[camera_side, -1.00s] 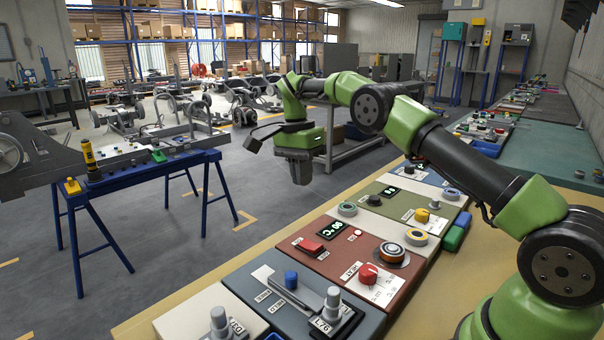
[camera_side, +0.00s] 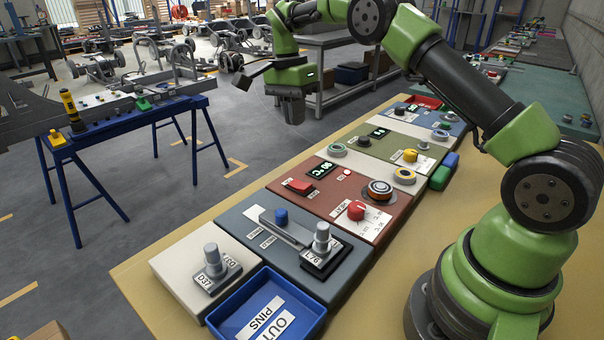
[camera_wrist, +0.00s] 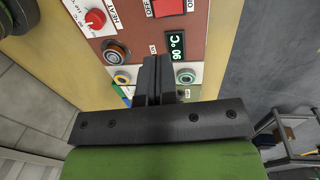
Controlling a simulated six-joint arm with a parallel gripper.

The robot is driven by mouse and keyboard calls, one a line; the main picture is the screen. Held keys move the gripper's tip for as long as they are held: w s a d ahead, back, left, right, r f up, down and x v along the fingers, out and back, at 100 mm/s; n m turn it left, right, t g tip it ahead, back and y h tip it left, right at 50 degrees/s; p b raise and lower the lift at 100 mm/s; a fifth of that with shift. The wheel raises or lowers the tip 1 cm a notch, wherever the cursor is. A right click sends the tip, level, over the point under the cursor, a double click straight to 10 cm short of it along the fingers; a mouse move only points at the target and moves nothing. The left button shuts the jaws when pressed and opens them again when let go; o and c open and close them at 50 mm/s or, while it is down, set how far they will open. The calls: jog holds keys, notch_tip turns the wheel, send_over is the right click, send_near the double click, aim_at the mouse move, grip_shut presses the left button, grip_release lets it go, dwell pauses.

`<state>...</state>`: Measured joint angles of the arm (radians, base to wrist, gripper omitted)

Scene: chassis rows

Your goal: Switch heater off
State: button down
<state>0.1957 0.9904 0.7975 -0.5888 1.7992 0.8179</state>
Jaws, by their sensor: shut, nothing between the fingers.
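The heater panel is a red-brown plate (camera_side: 325,204) in the row on the bench. It carries a red rocker switch (camera_side: 299,186), a display (camera_side: 322,170) and a red knob (camera_side: 356,210). In the wrist view the display (camera_wrist: 175,45) reads 90 °C, the red switch (camera_wrist: 167,7) is cut by the top edge, and the knob (camera_wrist: 95,18) is marked HEAT. My gripper (camera_side: 291,112) hangs beyond the bench's left edge, clear of the panels and touching nothing. Its fingers (camera_wrist: 157,72) are together and empty in the wrist view.
A striped round control (camera_side: 379,190) sits beside the knob. A green panel (camera_side: 378,147) lies farther back.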

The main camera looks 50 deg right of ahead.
aim_at(299, 184)
jog(key=f, duration=0.4)
jog(key=s+f, duration=0.1)
jog(key=f, duration=0.4)
jog(key=s+f, duration=0.1)
jog(key=f, duration=0.4)
jog(key=shift+f, duration=0.25)
jog(key=shift+w+r, duration=0.25)
jog(key=shift+w, duration=0.45)
notch_tip(299, 184, up, 14)
jog(key=w, duration=0.2)
dwell(0.4)
